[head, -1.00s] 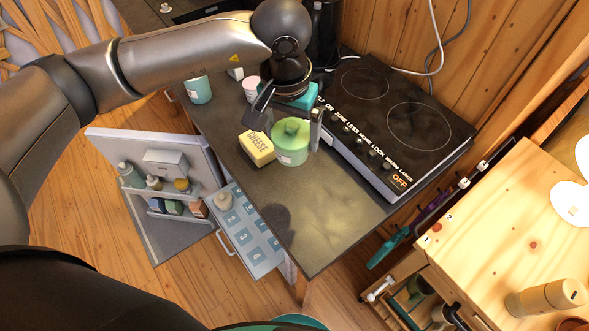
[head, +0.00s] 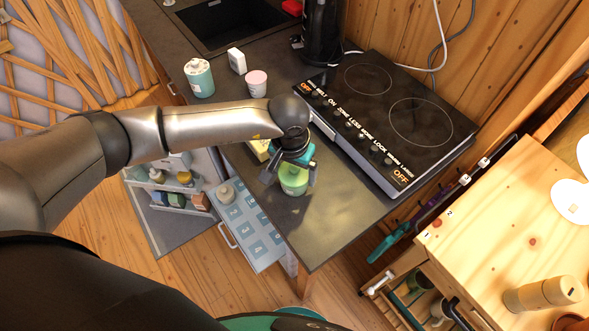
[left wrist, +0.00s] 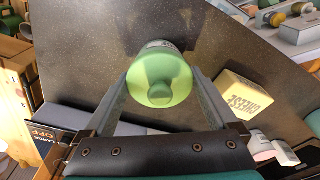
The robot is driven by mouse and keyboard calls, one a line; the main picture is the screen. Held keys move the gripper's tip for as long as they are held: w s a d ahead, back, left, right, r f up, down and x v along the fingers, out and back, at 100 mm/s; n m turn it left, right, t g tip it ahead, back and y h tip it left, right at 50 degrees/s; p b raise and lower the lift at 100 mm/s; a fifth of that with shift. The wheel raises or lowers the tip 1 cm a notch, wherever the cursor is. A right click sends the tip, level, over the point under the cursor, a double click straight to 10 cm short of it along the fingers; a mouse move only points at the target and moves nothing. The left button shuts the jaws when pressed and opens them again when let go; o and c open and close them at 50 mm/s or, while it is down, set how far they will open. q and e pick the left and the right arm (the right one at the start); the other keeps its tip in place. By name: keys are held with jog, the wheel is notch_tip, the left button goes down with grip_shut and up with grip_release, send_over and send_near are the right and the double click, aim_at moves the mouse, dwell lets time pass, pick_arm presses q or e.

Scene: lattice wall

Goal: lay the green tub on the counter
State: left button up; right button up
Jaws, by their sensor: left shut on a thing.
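The green tub (head: 293,184) has a light green lid with a knob and a pale label. My left gripper (head: 290,176) is shut on it, one finger on each side, over the front part of the dark counter (head: 325,215). In the left wrist view the tub (left wrist: 160,78) sits between the two fingers, its knobbed lid facing the camera. I cannot tell whether its base touches the counter. My right gripper is not in view.
A yellow cheese block (left wrist: 245,95) lies beside the tub, mostly hidden by my arm in the head view. The black cooktop (head: 400,115) borders the counter on the right. An open drawer (head: 250,235) juts out at left. The counter's front end is clear.

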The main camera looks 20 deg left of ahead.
pick_arm(q)
jog(key=shift+f, duration=0.15)
jog(key=o, duration=1.2)
jog(key=r, duration=0.4)
jog(key=s+r, duration=0.1)
jog(key=r, duration=0.3)
jog(key=r+b, duration=0.1)
jog(key=r, duration=0.3)
jog(key=shift+s+a+r, duration=0.15)
jog(key=shift+s, duration=0.1)
